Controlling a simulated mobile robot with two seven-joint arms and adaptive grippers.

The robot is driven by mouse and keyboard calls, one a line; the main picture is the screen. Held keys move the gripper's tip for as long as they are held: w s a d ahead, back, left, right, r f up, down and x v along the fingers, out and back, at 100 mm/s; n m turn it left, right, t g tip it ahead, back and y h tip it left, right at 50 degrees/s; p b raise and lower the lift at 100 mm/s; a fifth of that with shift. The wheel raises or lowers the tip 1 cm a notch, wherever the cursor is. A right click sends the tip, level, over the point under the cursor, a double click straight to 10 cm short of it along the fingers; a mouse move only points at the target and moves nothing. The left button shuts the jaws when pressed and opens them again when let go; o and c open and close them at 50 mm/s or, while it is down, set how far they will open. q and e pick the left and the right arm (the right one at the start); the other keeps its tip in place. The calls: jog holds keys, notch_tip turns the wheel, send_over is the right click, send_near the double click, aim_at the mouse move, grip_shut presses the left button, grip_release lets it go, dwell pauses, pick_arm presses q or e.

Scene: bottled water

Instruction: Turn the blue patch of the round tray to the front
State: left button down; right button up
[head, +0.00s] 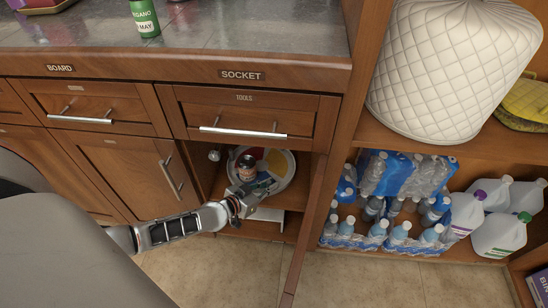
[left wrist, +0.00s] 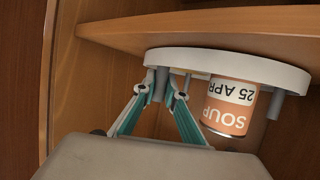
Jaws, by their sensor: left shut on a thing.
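The round tray (head: 291,172) sits inside the open cabinet under the TOOLS drawer. It has a pale rim and red (head: 250,154), yellow (head: 276,161) and blue (head: 265,181) patches; the blue one is partly hidden by my gripper. A soup can (head: 247,168) stands on the tray. In the left wrist view the tray (left wrist: 215,63) and the can (left wrist: 228,108) appear upside down, with grey pegs on the tray. My left gripper (head: 249,192) is at the tray's near side. In the left wrist view its teal fingers (left wrist: 161,88) are shut on a grey peg near the rim. My right gripper is not in view.
The drawer (head: 245,117) and counter overhang the cabinet opening. A shelf (left wrist: 190,27) shows close to the tray. Packs of water bottles (head: 385,215) and jugs (head: 498,233) stand right of the wall.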

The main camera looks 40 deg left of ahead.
aim_at(257, 192)
pick_arm(q)
jog(key=shift+s+a+f, duration=0.15)
jog(key=shift+s+a, duration=1.35)
jog(key=shift+a, duration=0.15)
jog(key=shift+s+a, duration=0.25)
jog(key=shift+a, duration=0.4)
jog(key=shift+s+a, duration=0.25)
jog(key=shift+a, duration=0.45)
jog(key=c, duration=2)
grip_release()
jog(key=shift+c, duration=0.2)
jog(key=v, duration=1.2)
